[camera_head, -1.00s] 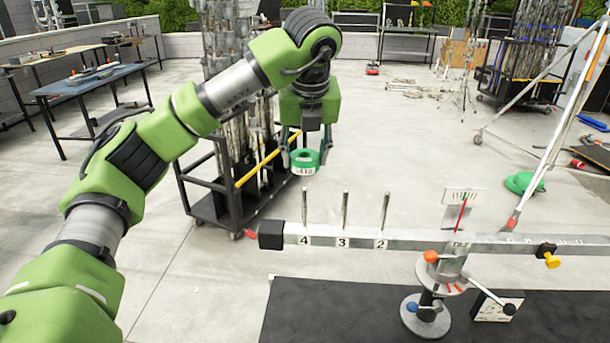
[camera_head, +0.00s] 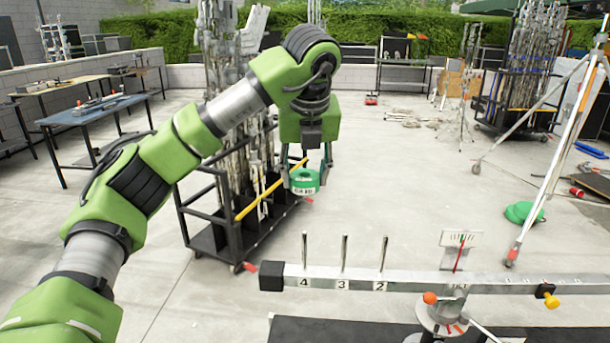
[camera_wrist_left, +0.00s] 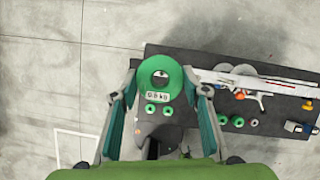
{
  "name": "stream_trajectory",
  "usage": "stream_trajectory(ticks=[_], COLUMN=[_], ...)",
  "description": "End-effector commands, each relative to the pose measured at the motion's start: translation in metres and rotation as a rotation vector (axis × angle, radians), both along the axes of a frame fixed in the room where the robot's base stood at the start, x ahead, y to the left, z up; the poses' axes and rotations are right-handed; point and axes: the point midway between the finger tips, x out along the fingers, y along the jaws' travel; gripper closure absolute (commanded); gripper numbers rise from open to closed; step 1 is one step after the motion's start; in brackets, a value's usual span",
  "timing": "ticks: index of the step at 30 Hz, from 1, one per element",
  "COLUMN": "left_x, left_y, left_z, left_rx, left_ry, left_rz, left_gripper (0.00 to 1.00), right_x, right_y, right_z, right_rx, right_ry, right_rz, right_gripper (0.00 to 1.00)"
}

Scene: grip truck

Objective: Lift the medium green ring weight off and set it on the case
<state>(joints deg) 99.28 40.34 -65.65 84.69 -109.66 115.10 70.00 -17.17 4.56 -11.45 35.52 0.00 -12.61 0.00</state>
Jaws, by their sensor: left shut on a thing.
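My left gripper (camera_head: 304,172) is shut on a green ring weight (camera_head: 304,188) with a white label. It holds the ring in the air, above and left of the balance beam (camera_head: 420,284). In the left wrist view the ring (camera_wrist_left: 160,62) sits between the two fingertips (camera_wrist_left: 160,95), its hole facing the camera. The beam's three upright pegs, marked 4 (camera_head: 304,249), 3 (camera_head: 344,250) and 2 (camera_head: 384,252), are bare. I cannot make out the case clearly in either view. My right gripper is not in view.
A dark bench top (camera_wrist_left: 215,62) shows below the ring, with small green rings (camera_wrist_left: 222,120) and other parts on it. A black cart (camera_head: 208,240) with metal poles stands behind the gripper. A green round object (camera_head: 522,212) is on the floor at right.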

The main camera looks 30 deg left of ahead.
Motion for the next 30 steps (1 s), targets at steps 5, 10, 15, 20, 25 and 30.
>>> stream_trajectory(ticks=[5, 10, 15, 20, 25, 30], left_x=[0.000, 0.000, 0.000, 0.000, 0.000, 0.000], left_y=[0.000, 0.000, 0.000, 0.000, 0.000, 0.000], left_z=[0.015, 0.024, 0.034, 0.042, 0.052, 0.062], left_rx=[0.000, -0.001, -0.001, -0.001, -0.001, -0.001], left_ry=[-0.004, -0.003, -0.003, -0.003, -0.003, -0.003], left_rz=[0.000, 0.000, 0.000, 0.000, 0.000, 0.000], left_gripper=[0.88, 0.88, 0.88, 0.88, 0.88, 0.88], right_x=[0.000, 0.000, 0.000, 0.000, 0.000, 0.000], right_y=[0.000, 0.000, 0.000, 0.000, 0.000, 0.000], right_z=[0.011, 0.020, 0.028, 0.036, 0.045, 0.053], right_rx=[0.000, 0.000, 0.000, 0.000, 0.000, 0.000], right_ry=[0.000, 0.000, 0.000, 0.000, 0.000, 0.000], right_rz=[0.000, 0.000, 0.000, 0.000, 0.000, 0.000], right_gripper=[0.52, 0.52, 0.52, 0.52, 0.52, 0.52])
